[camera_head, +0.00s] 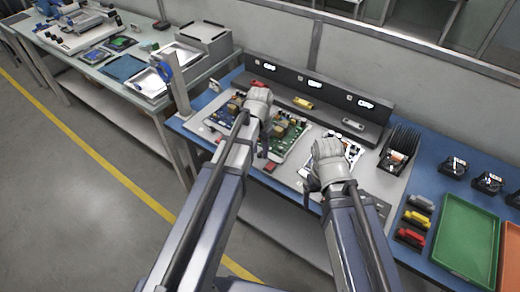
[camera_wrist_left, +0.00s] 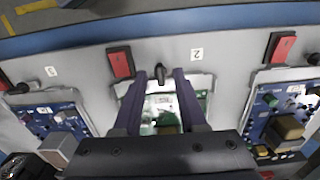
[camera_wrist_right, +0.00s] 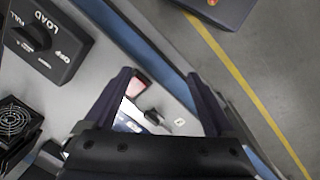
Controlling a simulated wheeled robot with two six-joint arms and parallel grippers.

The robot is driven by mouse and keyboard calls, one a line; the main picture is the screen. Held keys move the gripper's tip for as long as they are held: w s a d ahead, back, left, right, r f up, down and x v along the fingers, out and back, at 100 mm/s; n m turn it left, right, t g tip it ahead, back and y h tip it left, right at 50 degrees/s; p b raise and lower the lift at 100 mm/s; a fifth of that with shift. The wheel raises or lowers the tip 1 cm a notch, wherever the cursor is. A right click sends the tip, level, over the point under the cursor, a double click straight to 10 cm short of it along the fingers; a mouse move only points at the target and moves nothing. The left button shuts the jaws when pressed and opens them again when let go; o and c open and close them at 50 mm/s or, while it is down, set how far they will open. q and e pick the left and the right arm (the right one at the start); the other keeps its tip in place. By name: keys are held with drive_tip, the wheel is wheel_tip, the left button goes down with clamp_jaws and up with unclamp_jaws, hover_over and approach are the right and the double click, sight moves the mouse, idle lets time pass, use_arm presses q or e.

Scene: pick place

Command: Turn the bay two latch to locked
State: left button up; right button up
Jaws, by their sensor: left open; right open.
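In the left wrist view, the bay two latch (camera_wrist_left: 160,75) is a small dark handle at the board's edge, beside a white label reading 2 (camera_wrist_left: 196,53). It points along the fingers. My left gripper (camera_wrist_left: 159,72) is open, with one finger on each side of the latch; I cannot tell if they touch it. A red block (camera_wrist_left: 120,62) sits to its left. In the head view my left gripper (camera_head: 264,152) is over the middle board, and the latch is hidden. My right gripper (camera_head: 309,196) is open near the right bay; its wrist view shows another dark latch (camera_wrist_right: 153,117).
Neighbouring boards (camera_wrist_left: 55,120) (camera_wrist_left: 285,115) flank the middle one, each with its own latch. A dark rear panel (camera_head: 320,88) stands behind the boards. A dark box marked LOAD (camera_wrist_right: 45,42), a green tray (camera_head: 466,237) and coloured pieces (camera_head: 415,218) lie to the right.

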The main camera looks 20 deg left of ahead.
sight(260, 153)
use_arm(q)
wheel_tip(260, 153, up, 8)
drive_tip(key=p, duration=0.7)
drive_tip(key=shift+p, duration=0.4)
drive_tip(key=shift+f, duration=0.1)
use_arm(e)
wheel_tip(260, 153, up, 8)
drive_tip(key=shift+f, duration=0.15)
use_arm(q)
drive_tip(key=s+d+y, duration=0.1)
drive_tip(key=s+d, duration=0.9)
drive_tip(key=s, duration=0.4)
drive_tip(key=shift+s+d, duration=0.15)
drive_tip(key=shift+s, duration=0.25)
